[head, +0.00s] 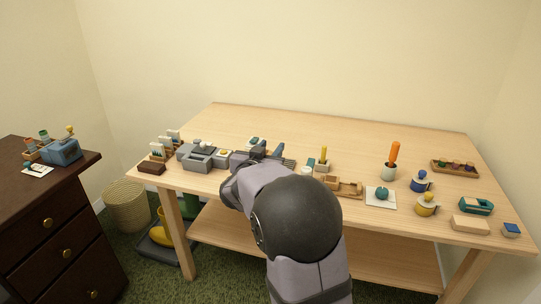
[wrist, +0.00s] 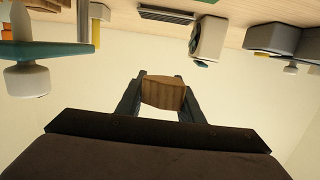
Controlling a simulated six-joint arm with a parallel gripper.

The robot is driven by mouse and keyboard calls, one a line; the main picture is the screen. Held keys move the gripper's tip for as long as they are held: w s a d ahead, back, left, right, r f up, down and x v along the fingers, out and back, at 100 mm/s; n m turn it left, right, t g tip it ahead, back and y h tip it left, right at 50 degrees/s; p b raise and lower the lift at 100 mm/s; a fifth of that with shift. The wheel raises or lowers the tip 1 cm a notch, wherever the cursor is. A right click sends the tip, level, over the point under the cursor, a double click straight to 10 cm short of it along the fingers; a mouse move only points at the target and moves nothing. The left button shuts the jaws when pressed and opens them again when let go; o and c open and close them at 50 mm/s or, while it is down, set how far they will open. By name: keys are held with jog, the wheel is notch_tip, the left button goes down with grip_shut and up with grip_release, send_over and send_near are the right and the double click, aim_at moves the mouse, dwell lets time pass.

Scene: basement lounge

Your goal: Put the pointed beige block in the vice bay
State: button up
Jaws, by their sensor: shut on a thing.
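My gripper (wrist: 160,95) is shut on a wood-coloured block (wrist: 163,93), which looks brown in shadow and has a slightly angled outline between the two dark fingers. I take it to be the pointed beige block; its point is hard to make out. In the head view my gripper (head: 265,151) is over the back left half of the table, and my arm hides what it holds. A grey vice-like unit (head: 197,160) stands just left of my gripper; I cannot tell which of its hollows is the vice bay.
The wooden table (head: 330,122) has clear room along its back. A wooden tray (head: 349,190), a white cup with an orange handle (head: 389,171), blue and yellow lidded mugs and a beige block-like thing (head: 470,224) stand to the right. A dark brown box (head: 152,167) is at the left edge.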

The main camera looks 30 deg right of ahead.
jog(key=shift+r, duration=0.3)
